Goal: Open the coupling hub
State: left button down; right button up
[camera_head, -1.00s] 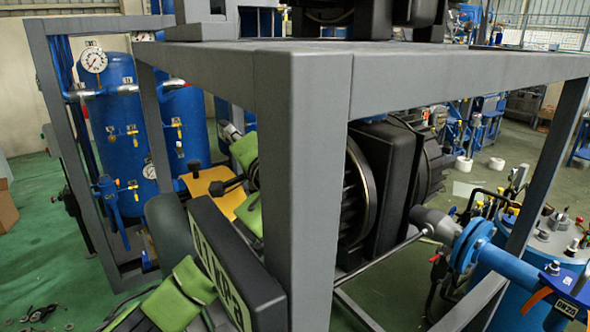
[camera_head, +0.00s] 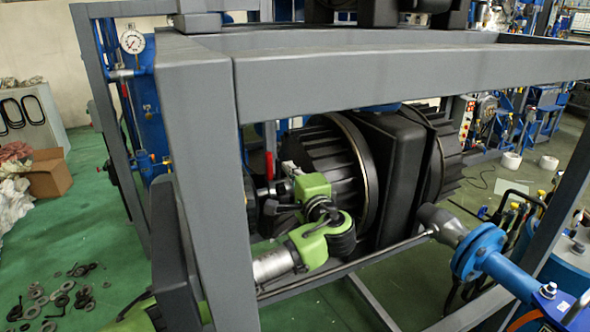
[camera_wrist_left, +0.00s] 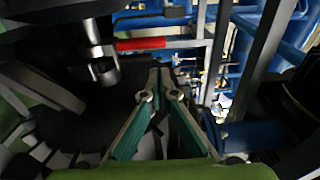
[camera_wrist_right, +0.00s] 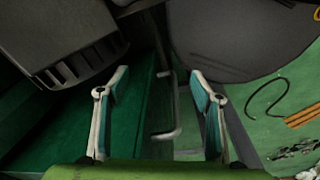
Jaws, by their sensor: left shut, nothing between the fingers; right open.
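My left gripper (camera_head: 262,192) is inside the grey frame, in front of the black finned machine (camera_head: 318,150); the front post partly hides it in the head view. In the left wrist view its fingers (camera_wrist_left: 160,82) are together at the tips with nothing between them. A short metal cylinder on a shaft (camera_wrist_left: 104,70) hangs left of and apart from these fingertips; I cannot tell if it is the coupling hub. A red bar (camera_wrist_left: 140,43) lies just beyond them. My right gripper (camera_wrist_right: 160,75) is open and empty in the right wrist view.
The grey frame's front post (camera_head: 202,190) and top beam (camera_head: 400,75) stand close in front of me. A blue flanged pipe (camera_head: 505,268) is at the right. Loose rings and parts (camera_head: 62,293) and a cardboard box (camera_head: 48,174) lie on the green floor at the left.

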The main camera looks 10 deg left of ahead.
aim_at(279, 181)
pick_arm(q)
jog(key=b+x, duration=0.2)
jog(key=x, duration=0.5)
jog(key=shift+s+a+f, duration=0.1)
jog(key=shift+s+a, duration=0.05)
jog(key=shift+a, duration=0.05)
jog(key=shift+w+a, duration=0.1)
jog(key=shift+w, duration=0.15)
jog(key=shift+s+a, duration=0.1)
jog(key=shift+a, duration=0.1)
pick_arm(e)
jog(key=s+f, duration=0.2)
jog(key=shift+a+f, duration=0.15)
jog(key=shift+f, duration=0.15)
